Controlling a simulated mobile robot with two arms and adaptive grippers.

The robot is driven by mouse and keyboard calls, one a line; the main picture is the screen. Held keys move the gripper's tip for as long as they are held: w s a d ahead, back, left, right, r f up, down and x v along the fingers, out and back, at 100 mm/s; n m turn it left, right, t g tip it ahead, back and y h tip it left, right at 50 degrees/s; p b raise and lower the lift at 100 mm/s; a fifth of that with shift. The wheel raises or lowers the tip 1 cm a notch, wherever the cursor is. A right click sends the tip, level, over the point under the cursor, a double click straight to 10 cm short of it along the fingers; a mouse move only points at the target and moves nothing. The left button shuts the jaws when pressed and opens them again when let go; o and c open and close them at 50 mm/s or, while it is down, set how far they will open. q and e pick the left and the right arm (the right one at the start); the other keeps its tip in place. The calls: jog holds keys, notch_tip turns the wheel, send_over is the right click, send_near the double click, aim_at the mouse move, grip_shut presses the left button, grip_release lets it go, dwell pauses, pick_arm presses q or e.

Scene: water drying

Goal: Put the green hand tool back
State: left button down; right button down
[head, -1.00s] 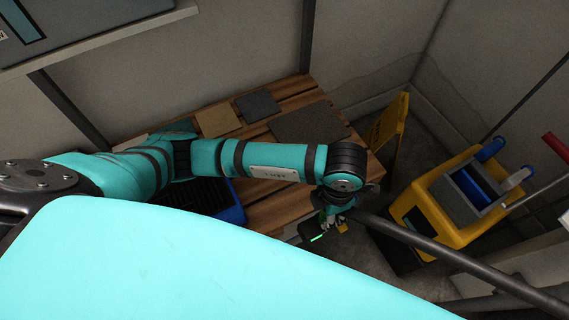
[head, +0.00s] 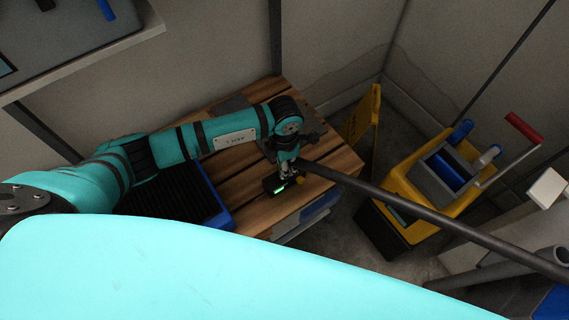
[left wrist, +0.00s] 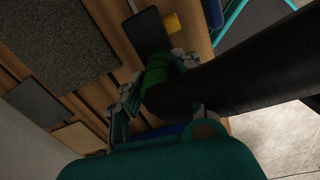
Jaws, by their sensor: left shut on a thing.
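My left gripper (head: 287,166) is shut on the green hand tool. In the left wrist view, the tool's green grip (left wrist: 158,70) sits between the fingers. A thick dark tube runs from it to the right. In the head view, the tool's dark end (head: 276,187) shows a small green light and yellow part, with the long dark tube (head: 430,215) reaching to the lower right. The tool appears over the right part of the slatted wooden table (head: 335,172); I cannot tell whether it touches. The fingers hide part of the grip. My right gripper is not in view.
A blue tray (head: 217,210) with a black ribbed inside is left of the tool. Dark and tan mats lie on the table, in the left wrist view (left wrist: 65,45). A yellow floor sign (head: 366,122) and yellow mop bucket (head: 412,178) stand to the right.

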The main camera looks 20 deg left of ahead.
pick_arm(q)
jog(key=shift+f, duration=0.6)
jog(key=shift+f, duration=0.1)
jog(key=c, duration=0.9)
grip_release()
jog(key=shift+c, duration=0.2)
notch_tip(320, 180, up, 12)
jog(key=shift+r+b, duration=0.1)
jog(key=shift+b, duration=0.55)
